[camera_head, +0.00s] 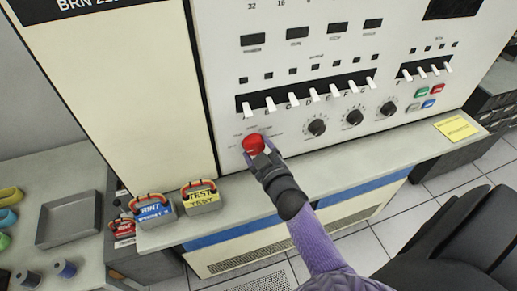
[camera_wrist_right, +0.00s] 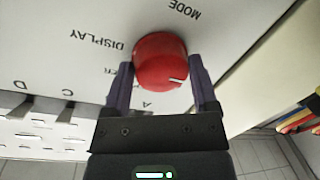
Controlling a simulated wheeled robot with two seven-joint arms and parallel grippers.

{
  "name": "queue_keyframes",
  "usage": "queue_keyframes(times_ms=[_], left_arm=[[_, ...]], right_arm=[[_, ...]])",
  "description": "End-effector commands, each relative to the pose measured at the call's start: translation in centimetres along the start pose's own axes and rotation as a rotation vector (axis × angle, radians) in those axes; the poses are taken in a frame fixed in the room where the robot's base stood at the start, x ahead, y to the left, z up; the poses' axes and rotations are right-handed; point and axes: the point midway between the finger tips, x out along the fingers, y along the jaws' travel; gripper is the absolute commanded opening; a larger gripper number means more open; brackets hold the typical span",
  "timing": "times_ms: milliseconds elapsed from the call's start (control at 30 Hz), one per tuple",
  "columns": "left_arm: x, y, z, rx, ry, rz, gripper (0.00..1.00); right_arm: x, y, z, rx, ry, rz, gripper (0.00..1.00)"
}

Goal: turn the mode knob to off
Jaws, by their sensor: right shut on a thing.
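The red mode knob (camera_head: 253,145) sits on the lower left of the cream control panel in the head view. In the right wrist view the knob (camera_wrist_right: 160,62) shows a white pointer mark toward its lower right, and the word MODE is printed above it. My right gripper (camera_head: 262,149) is at the knob, with one finger on each side, shut on it. The fingers (camera_wrist_right: 163,88) show in the right wrist view too. The knob's off label cannot be read. My left gripper is not in view.
White toggle switches (camera_head: 292,104) run above the knob, and black knobs (camera_head: 354,118) lie to its right. Card trays with red handles (camera_head: 200,197) stand on the ledge at lower left. A yellow note (camera_head: 457,128) lies on the right ledge. A dark chair (camera_head: 455,245) is at lower right.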

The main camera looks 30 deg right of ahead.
Motion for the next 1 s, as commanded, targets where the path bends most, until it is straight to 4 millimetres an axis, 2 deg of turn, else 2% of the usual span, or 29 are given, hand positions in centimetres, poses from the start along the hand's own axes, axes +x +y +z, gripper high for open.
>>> queue_keyframes(times_ms=[667,700,800,1000], left_arm=[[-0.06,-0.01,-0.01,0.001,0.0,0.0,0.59],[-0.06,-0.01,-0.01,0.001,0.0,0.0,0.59],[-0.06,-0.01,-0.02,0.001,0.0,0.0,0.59],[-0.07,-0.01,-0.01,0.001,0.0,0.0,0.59]], right_arm=[[-0.03,-0.05,0.05,-0.06,-0.008,0.0,0.16],[-0.03,-0.05,0.04,-0.06,-0.008,0.0,0.81],[-0.02,-0.04,0.03,-0.059,-0.008,0.0,1.0],[-0.05,-0.02,0.01,-0.058,-0.007,0.001,1.0]])
